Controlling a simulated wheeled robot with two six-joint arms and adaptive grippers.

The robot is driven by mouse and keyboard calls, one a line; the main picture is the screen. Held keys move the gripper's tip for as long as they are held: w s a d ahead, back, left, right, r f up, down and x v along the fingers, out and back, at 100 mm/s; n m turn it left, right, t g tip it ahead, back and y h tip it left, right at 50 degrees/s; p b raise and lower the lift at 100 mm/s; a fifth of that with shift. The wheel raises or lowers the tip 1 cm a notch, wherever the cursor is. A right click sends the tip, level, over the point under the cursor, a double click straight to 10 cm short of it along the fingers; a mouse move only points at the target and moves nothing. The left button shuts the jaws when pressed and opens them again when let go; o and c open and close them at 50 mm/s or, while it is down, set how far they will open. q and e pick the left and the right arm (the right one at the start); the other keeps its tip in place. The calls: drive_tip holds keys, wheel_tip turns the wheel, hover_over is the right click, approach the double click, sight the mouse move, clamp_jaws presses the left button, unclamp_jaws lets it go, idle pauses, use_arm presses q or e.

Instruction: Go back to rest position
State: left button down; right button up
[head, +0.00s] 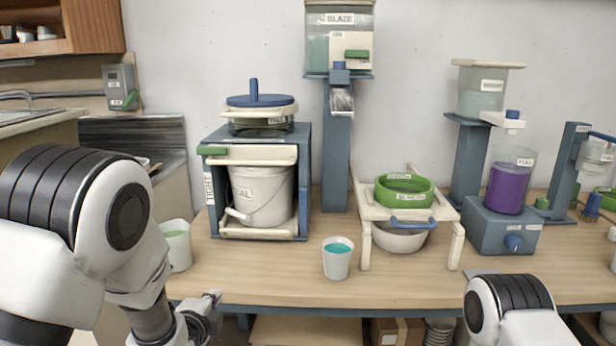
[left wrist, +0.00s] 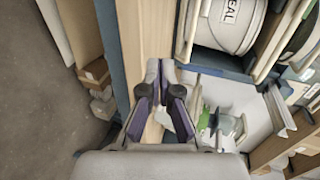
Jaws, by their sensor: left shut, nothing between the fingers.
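My left gripper (head: 208,302) is at the front left edge of the workbench (head: 290,275), low in the head view and partly hidden by my own arm. In the left wrist view its fingers (left wrist: 160,72) are together with nothing between them, over the bench's front edge. A white cup with green content (head: 178,252) stands just behind it, partly covered by my arm. A link of my right arm shows at the bottom right, but its gripper is out of the frame.
A white bucket (head: 262,195) stands in the blue frame (head: 303,180). A cup of teal liquid (head: 337,262) stands near the front edge. A green sieve (head: 404,192) sits on a cream stand over a metal bowl (head: 400,239). A purple container (head: 510,185) stands right.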

use_arm(q)
drive_tip(key=s+a+f+n+g+p, duration=0.2)
drive_tip(key=s+f+g+p, duration=0.25)
drive_tip(key=s+f, duration=0.45)
drive_tip(key=s+a+f+n+g+p, duration=0.25)
drive_tip(key=s+f+p, duration=0.35)
drive_tip(key=s, duration=0.4)
drive_tip(key=s+f+n+g, duration=0.1)
drive_tip(key=s+n+g, duration=0.2)
drive_tip(key=s+n, duration=0.4)
drive_tip(key=s+f+n+g+p, duration=0.1)
drive_tip(key=s+n+g, duration=0.3)
drive_tip(key=s, duration=0.9)
drive_tip(key=f+n, duration=0.1)
drive_tip(key=n, duration=0.2)
drive_tip(key=shift+a, duration=0.35)
use_arm(e)
wheel_tip(320, 180, up, 12)
drive_tip(key=shift+s, duration=0.35)
use_arm(q)
drive_tip(key=shift+s+f+y, duration=0.1)
drive_tip(key=shift+s+y, duration=0.05)
drive_tip(key=shift+y, duration=0.15)
